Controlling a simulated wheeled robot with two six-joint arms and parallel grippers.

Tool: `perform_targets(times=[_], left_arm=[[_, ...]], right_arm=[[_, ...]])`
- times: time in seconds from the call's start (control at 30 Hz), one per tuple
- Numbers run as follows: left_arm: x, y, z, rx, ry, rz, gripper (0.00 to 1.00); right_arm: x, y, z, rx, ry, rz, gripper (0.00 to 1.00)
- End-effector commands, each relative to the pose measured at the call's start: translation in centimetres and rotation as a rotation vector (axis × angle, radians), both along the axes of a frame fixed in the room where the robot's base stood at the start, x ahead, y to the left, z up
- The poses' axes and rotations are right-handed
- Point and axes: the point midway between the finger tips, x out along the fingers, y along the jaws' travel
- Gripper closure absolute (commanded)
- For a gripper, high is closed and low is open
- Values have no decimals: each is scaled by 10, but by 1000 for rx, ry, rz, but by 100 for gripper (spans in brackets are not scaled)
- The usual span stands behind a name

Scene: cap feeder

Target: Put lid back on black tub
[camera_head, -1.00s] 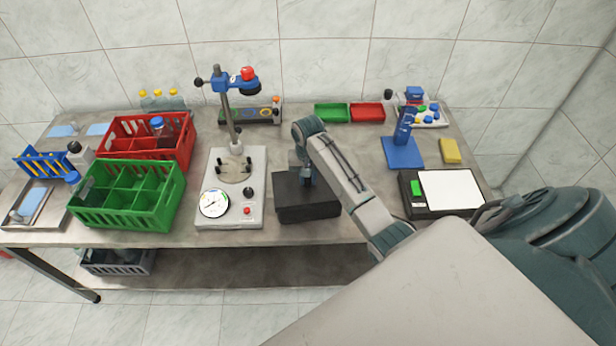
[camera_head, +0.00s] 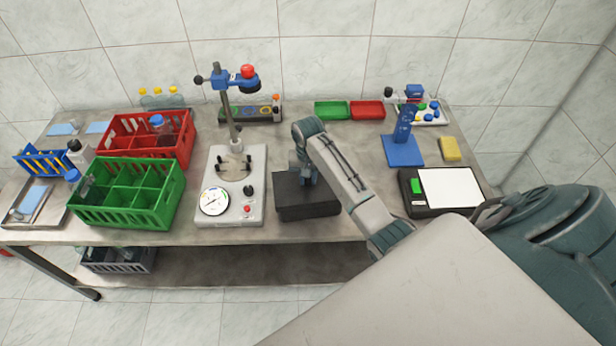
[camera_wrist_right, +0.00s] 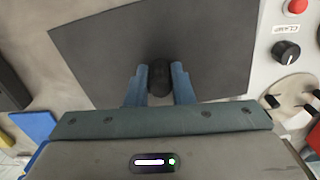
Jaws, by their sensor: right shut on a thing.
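The black tub (camera_head: 307,207) stands on the table in front of the robot, right of the capping machine. Its flat dark lid (camera_wrist_right: 205,50) fills much of the right wrist view and appears to lie on top of the tub. My right gripper (camera_wrist_right: 158,80) is shut on the lid's black knob (camera_wrist_right: 159,76), with one blue finger on each side. In the head view the right gripper (camera_head: 308,178) is right over the tub, and my arm hides part of the lid. I cannot tell whether the lid is fully seated. My left gripper is not in view.
The capping machine (camera_head: 236,215) with its gauge stands close left of the tub. A green crate (camera_head: 125,217) and a red crate (camera_head: 118,123) are farther left. A scale (camera_head: 408,195) and a blue stand (camera_head: 402,154) are to the right. Small trays (camera_head: 331,110) lie at the back.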

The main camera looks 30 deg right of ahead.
Motion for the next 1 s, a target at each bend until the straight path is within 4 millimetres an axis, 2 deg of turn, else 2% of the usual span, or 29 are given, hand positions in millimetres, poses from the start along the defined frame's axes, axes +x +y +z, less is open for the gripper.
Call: perform_targets(times=[0.27, 0.3, 0.4, 0.43, 0.63, 0.73, 0.77, 1.0], left_arm=[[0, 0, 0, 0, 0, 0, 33], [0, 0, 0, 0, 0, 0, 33], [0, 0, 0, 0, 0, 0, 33], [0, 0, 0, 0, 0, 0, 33], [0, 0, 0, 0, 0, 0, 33], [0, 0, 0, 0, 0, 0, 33], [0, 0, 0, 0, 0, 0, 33], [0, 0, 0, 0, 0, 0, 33]], right_arm=[[0, 0, -1, 0, 0, 0, 99], [0, 0, -1, 0, 0, 0, 77], [0, 0, 0, 0, 0, 0, 57], [0, 0, 0, 0, 0, 0, 53], [0, 0, -1, 0, 0, 0, 53], [0, 0, -1, 1, 1, 0, 34], [0, 0, -1, 0, 0, 0, 32], [0, 0, -1, 0, 0, 0, 32]])
